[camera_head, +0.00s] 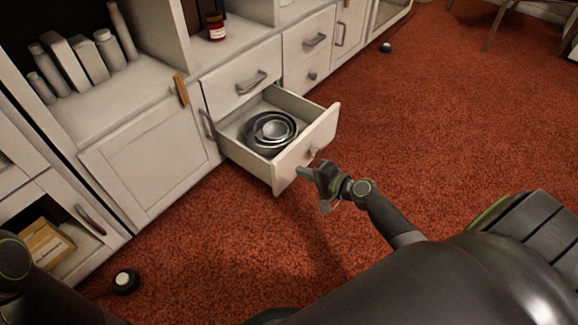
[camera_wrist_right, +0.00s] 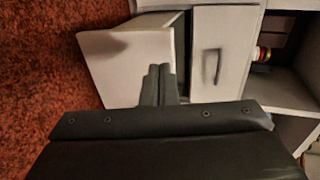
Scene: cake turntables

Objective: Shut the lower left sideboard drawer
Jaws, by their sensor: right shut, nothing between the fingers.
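My left gripper is not in view; only a dark part of my left arm shows at lower left.
The white sideboard (camera_head: 150,160) runs along the left and back. A closed upper drawer (camera_head: 240,80) sits above the open one. A dark round object (camera_head: 125,281) lies on the red carpet at lower left.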

